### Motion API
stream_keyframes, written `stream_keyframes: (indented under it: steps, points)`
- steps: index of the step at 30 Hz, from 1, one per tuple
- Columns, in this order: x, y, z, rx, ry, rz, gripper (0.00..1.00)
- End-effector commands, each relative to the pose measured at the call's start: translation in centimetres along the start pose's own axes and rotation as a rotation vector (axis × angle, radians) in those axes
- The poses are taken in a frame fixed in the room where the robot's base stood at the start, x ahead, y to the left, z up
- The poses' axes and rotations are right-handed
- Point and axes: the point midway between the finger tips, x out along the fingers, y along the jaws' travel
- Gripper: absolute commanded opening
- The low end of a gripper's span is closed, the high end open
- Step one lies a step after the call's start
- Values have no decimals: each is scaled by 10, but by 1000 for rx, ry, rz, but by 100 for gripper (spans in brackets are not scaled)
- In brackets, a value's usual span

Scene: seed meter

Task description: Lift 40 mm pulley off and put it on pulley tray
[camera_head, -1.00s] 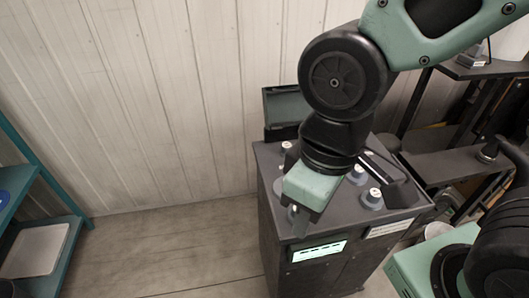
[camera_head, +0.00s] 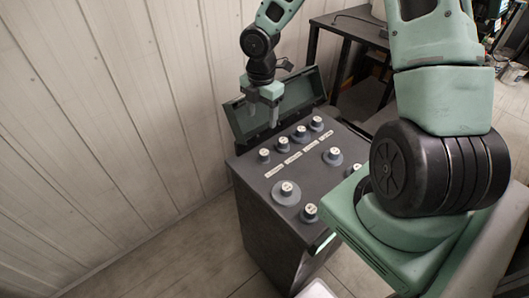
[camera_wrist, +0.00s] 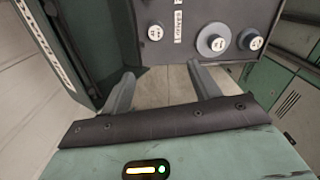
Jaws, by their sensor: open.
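Several dark, round pulleys with white-topped knobs stand on the cabinet top. They include a large one (camera_head: 286,192), a medium one (camera_head: 332,155), a front one (camera_head: 310,212) and a back row (camera_head: 300,132). I cannot read the sizes, so which is the 40 mm pulley is unclear. My gripper (camera_head: 262,112) is open and empty, above the cabinet's back left edge by the raised lid. In the wrist view the fingers of my gripper (camera_wrist: 162,75) are spread, with a small knob (camera_wrist: 155,33) and a wider pulley (camera_wrist: 213,41) beyond them. I cannot identify the pulley tray.
The raised green lid (camera_head: 277,105) stands at the back of the dark cabinet (camera_head: 258,215). White label strips (camera_head: 293,157) lie between the knobs. A dark table (camera_head: 345,25) stands behind. My arm covers the right side. Bare floor lies left of the cabinet.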

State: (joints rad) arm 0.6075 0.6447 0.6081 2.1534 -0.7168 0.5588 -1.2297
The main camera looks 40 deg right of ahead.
Motion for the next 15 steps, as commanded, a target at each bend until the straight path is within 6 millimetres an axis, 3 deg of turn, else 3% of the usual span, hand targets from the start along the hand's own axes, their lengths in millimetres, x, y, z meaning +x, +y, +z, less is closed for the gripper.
stream_keyframes:
  steps: [5, 15]
  points:
    - [16, 2, 11, -36, 6, 4, 62]
    - [85, 1, 10, -38, 6, 2, 62]
